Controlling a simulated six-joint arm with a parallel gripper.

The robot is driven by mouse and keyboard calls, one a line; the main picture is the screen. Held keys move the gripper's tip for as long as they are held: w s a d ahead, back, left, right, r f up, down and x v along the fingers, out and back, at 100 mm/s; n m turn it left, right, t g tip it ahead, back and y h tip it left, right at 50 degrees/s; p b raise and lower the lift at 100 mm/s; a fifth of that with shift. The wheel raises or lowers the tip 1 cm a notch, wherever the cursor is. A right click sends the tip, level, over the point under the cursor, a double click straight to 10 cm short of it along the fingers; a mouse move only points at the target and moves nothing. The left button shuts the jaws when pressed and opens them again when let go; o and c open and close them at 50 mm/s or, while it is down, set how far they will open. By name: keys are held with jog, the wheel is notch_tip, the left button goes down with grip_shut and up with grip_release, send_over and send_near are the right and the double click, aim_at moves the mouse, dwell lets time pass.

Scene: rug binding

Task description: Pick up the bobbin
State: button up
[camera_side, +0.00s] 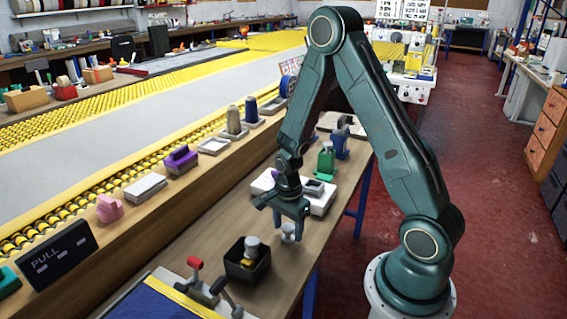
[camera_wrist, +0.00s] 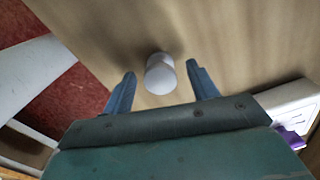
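A small pale grey-white bobbin (camera_side: 288,232) stands on the wooden bench below my gripper (camera_side: 290,218). In the wrist view the bobbin (camera_wrist: 160,76) shows its round pale top and lies between the two blue-grey fingers of my gripper (camera_wrist: 161,68). The fingers are spread, with a visible gap to the bobbin on each side, so the gripper is open and empty. I cannot tell exactly how high the fingertips are above the bench.
A black open box (camera_side: 236,268) holding a grey-topped item stands left of the bobbin. A white tray (camera_side: 318,207) with a purple item lies behind the gripper. A green item (camera_side: 326,163) stands farther back. Levers (camera_side: 196,266) stand in front. Bare wood surrounds the bobbin.

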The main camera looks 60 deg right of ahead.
aim_at(288, 227)
jog(key=c, duration=1)
jog(key=shift+o, duration=0.2)
jog(key=shift+r, duration=0.15)
notch_tip(288, 227, up, 20)
dwell(0.5)
